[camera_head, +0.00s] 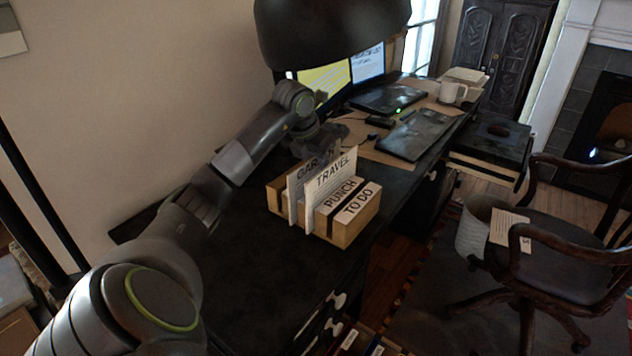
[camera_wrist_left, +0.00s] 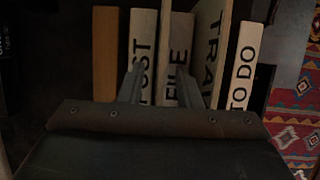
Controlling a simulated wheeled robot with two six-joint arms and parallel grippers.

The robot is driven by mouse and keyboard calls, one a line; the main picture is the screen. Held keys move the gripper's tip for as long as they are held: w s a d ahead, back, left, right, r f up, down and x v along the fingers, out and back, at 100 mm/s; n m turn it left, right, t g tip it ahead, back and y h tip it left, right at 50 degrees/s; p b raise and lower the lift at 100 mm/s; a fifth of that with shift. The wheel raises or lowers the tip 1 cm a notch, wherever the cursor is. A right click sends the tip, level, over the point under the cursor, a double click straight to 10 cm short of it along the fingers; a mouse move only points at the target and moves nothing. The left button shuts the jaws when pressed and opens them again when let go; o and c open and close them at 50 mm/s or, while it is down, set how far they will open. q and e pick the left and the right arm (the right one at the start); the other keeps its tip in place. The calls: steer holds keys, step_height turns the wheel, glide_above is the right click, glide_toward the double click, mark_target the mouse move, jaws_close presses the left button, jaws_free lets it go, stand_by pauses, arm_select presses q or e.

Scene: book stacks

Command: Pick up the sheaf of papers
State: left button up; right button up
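A wooden desk organizer (camera_head: 357,222) stands on the dark desk and holds upright paper sheets. The front sheets (camera_head: 330,185) read TRAVEL; another upright sheet (camera_head: 294,200) behind them is partly hidden. I cannot tell which is the sheaf meant. My left gripper (camera_head: 318,148) is just behind and above the organizer, its fingertips not clear in the head view. In the left wrist view its two fingers (camera_wrist_left: 161,88) are apart, with a thin pale sheet edge (camera_wrist_left: 164,50) showing between them; contact is not visible. The TRAVEL sheets (camera_wrist_left: 216,50) are right of the fingers. My right gripper is not in view.
A black lamp shade (camera_head: 330,30) hangs over the desk. A chair (camera_head: 560,255) and a waste basket (camera_head: 474,230) stand at right. The desk's near left surface (camera_head: 250,275) is clear.

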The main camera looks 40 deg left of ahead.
arm_select(q)
jaws_close()
